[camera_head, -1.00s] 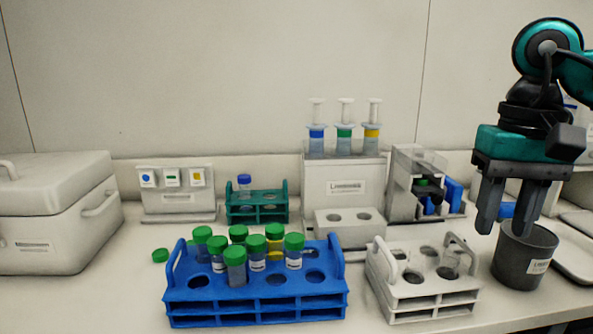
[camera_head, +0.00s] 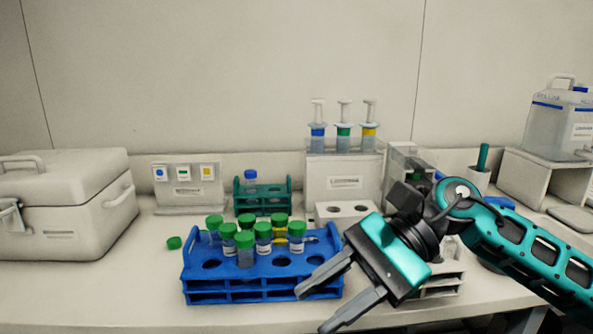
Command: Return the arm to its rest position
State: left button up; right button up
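My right gripper (camera_head: 312,307) is in the lower middle of the head view, its arm coming in from the right. Its two fingers are spread apart with nothing between them, pointing down and left in front of the blue rack's right end. The blue rack (camera_head: 235,287) holds several green-capped tubes (camera_head: 263,238). The white rack (camera_head: 447,280) is mostly hidden behind my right arm. My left gripper is not in view.
A white lidded box (camera_head: 75,205) stands at the left. A green rack (camera_head: 263,200) with a blue-capped tube (camera_head: 251,180) and a syringe stand (camera_head: 342,180) are at the back. A loose green cap (camera_head: 174,243) lies left of the blue rack. The front left counter is clear.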

jog(key=w+a+r+m+t+y, duration=0.2)
jog(key=a+m+t+y, duration=0.2)
jog(key=m+y, duration=0.8)
jog(key=w+d+f+m+t+h+p, duration=0.1)
jog(key=w+d+f+m+t+h, duration=0.25)
jog(key=m+t, duration=0.75)
jog(key=w+d+f+m+t+h+p, duration=0.15)
jog(key=f+m+t+h, duration=0.35)
jog(key=m, duration=1.1)
jog(key=s+d+f+m+t+h, duration=0.1)
jog(key=d+f+m+h, duration=0.35)
jog(key=f+m, duration=0.25)
jog(key=s+d+f+m+h, duration=0.2)
jog(key=d+f+m+h, duration=0.1)
jog(key=f+m+h, duration=0.3)
jog(key=s+d+f+m+g+h, duration=0.1)
jog(key=s+d+f+m+g, duration=0.1)
jog(key=s+f+m, duration=0.2)
jog(key=s+d+f+m+g+h, duration=0.2)
jog(key=s+d+f+m+g, duration=0.1)
jog(key=s+f+m, duration=0.2)
notch_tip(320, 180, down, 4)
jog(key=shift+s+d+f, duration=0.25)
jog(key=shift+s, duration=0.7)
